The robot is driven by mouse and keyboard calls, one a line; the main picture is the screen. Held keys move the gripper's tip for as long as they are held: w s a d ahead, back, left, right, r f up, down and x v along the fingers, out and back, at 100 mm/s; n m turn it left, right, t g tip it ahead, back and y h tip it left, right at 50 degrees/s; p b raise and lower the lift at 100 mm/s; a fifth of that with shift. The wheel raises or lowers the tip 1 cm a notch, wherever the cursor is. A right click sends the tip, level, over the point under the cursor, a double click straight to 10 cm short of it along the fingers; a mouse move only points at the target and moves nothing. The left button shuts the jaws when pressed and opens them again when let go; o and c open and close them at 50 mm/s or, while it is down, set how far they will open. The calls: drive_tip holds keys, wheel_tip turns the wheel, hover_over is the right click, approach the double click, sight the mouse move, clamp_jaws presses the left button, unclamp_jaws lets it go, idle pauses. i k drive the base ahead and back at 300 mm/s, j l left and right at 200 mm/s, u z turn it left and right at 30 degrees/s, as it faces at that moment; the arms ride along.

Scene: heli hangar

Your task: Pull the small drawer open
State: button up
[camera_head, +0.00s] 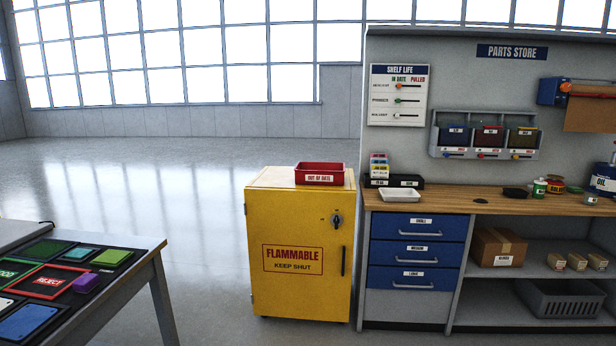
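A stack of three blue drawers stands under the left end of the wooden bench top, right of the yellow cabinet. The top drawer (388,228), the middle drawer (386,252) and the bottom drawer (384,278) each have a pale bar handle and a small white label. The labels are too small to read surely, so I cannot tell for certain which one is the small drawer. All three fronts look flush and shut. My gripper is not in view.
A yellow flammables cabinet (265,215) with a red tray (320,168) on top stands left of the drawers. A table with coloured mats (142,244) fills the lower left. A white tray (399,195) sits on the bench top (450,198). The floor behind is clear.

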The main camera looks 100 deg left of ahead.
sight(394, 226)
drive_tip(key=j+u, duration=0.7)
drive_tip(key=u, duration=0.15)
drive_tip(key=j+u, duration=0.3)
drive_tip(key=u, duration=0.15)
drive_tip(key=i+j+u, duration=0.15)
drive_tip(key=j+u, duration=0.15)
drive_tip(key=u, duration=0.15)
drive_tip(key=i+j+u, duration=0.15)
drive_tip(key=u, duration=0.25)
drive_tip(key=i+j+u, duration=0.2)
drive_tip(key=i+j, duration=0.25)
drive_tip(key=i+j+u, duration=0.2)
drive_tip(key=i+j, duration=0.25)
drive_tip(key=i+j+u, duration=0.2)
drive_tip(key=i, duration=0.35)
drive_tip(key=i+j, duration=0.35)
drive_tip(key=k+z, duration=0.25)
drive_tip(key=k+l+z, duration=0.1)
drive_tip(key=k+z, duration=0.15)
